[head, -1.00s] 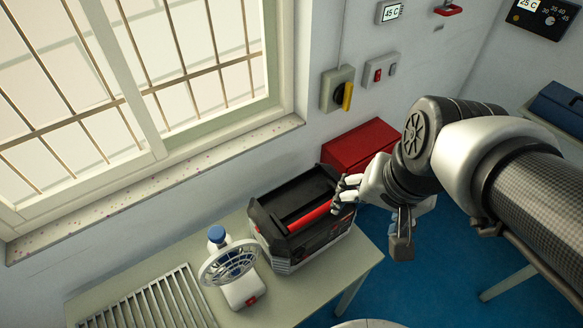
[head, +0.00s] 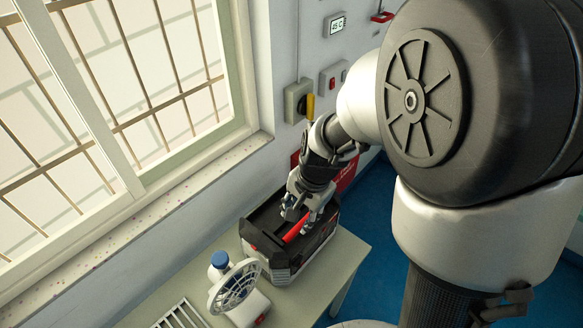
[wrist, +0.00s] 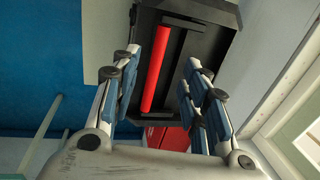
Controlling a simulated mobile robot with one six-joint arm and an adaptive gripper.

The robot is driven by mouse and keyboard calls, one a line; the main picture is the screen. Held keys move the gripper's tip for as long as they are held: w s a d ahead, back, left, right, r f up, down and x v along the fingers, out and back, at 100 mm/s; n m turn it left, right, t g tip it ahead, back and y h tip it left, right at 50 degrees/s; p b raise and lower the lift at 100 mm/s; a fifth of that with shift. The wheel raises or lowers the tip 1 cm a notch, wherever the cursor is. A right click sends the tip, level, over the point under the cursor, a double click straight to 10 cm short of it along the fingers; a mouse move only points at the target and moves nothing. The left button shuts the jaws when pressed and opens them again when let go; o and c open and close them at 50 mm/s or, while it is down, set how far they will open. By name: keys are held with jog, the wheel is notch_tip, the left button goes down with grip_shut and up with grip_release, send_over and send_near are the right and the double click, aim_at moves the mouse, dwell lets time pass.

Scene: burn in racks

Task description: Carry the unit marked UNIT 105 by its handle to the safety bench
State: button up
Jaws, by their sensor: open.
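A black and grey case-like unit (head: 262,245) with a red bar handle (head: 295,232) along its open top stands on the pale table. I cannot read a unit number on it. My gripper (head: 299,213) is open and points down over the handle. In the wrist view, the handle (wrist: 157,70) lies between the two blue-padded fingers of my gripper (wrist: 162,56), nearer the left one, with a gap to each. The unit (wrist: 212,10) fills the upper middle there. I cannot tell the exact height of the fingertips above the handle. The safety bench cannot be identified.
A small white fan (head: 234,287) and a blue-capped bottle (head: 219,262) stand close left of the unit on the table (head: 335,268). A slatted grille (head: 178,316) lies further left. A red box (head: 346,174) is behind, by the wall. A barred window (head: 130,90) borders the table.

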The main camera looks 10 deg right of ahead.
aim_at(293, 232)
jog(key=f+b, duration=0.1)
jog(key=f, duration=0.2)
jog(key=w+f+b, duration=0.1)
jog(key=f, duration=0.2)
jog(key=a+f+b, duration=0.1)
jog(key=f, duration=0.2)
jog(key=shift+w+f, duration=0.3)
jog(key=shift+f, duration=0.1)
jog(key=shift+c, duration=0.3)
grip_shut()
jog(key=shift+w+a+r+p, duration=0.1)
jog(key=shift+r+p, duration=0.8)
jog(key=c, duration=0.6)
grip_release()
